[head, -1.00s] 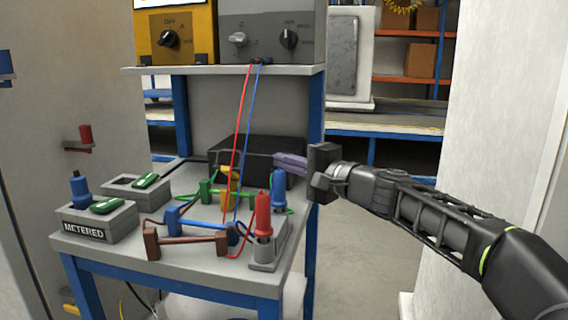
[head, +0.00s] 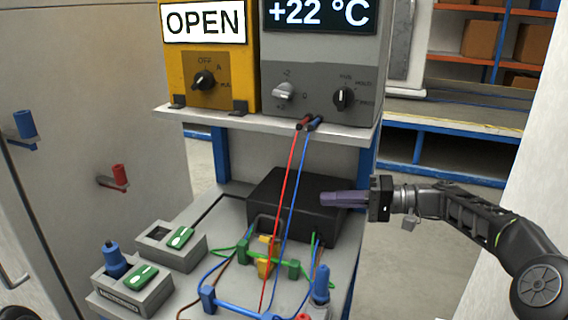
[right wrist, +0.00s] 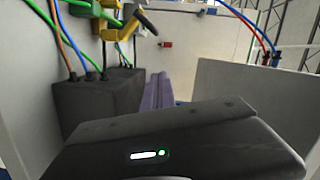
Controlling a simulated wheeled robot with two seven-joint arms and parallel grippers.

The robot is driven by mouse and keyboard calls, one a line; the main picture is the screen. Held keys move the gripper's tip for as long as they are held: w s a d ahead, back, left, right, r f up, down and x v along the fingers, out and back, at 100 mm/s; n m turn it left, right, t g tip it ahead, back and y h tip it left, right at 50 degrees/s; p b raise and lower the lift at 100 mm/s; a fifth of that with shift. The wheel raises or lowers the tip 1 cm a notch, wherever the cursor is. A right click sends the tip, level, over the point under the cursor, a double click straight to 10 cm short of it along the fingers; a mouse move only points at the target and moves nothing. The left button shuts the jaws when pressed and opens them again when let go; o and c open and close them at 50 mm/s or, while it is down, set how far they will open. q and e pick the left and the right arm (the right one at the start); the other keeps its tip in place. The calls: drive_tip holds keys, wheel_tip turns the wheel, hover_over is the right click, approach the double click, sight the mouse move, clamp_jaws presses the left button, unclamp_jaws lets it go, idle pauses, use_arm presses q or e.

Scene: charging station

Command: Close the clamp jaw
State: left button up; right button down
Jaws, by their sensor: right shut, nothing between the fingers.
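A yellow clamp (head: 265,262) with a dark grey jaw (head: 268,224) stands among the green leads in front of the black box (head: 280,201). The right wrist view shows the yellow clamp (right wrist: 127,28) and its grey jaw (right wrist: 147,22) at the top, close to the leads. The head view does not show clearly whether the jaw is open. My right gripper (head: 326,198) is shut and empty. Its purple fingers overlap the right side of the black box in the head view, right of the clamp and apart from it.
A yellow meter (head: 205,72) reads OPEN beside a grey unit (head: 318,78) reading +22 °C, both on a shelf. Red (head: 279,220) and blue (head: 293,200) leads hang down past the clamp. Grey holders (head: 172,246) stand left.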

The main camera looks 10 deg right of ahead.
use_arm(q)
drive_tip(key=shift+w+d+r, duration=0.1)
drive_tip(key=shift+w+r, duration=0.15)
drive_tip(key=shift+r, duration=0.25)
use_arm(e)
drive_tip(key=shift+s+d+r+n+g+y, duration=0.15)
drive_tip(key=shift+d+n+g+y, duration=0.15)
drive_tip(key=shift+d+n+g, duration=0.15)
drive_tip(key=shift+a, duration=0.1)
use_arm(q)
drive_tip(key=shift+f+b, duration=0.25)
drive_tip(key=shift+b, duration=0.05)
use_arm(e)
drive_tip(key=a+f, duration=0.2)
drive_tip(key=a, duration=0.9)
drive_tip(key=shift+w+a, duration=0.15)
drive_tip(key=shift+w, duration=0.05)
use_arm(q)
drive_tip(key=shift+f, duration=0.15)
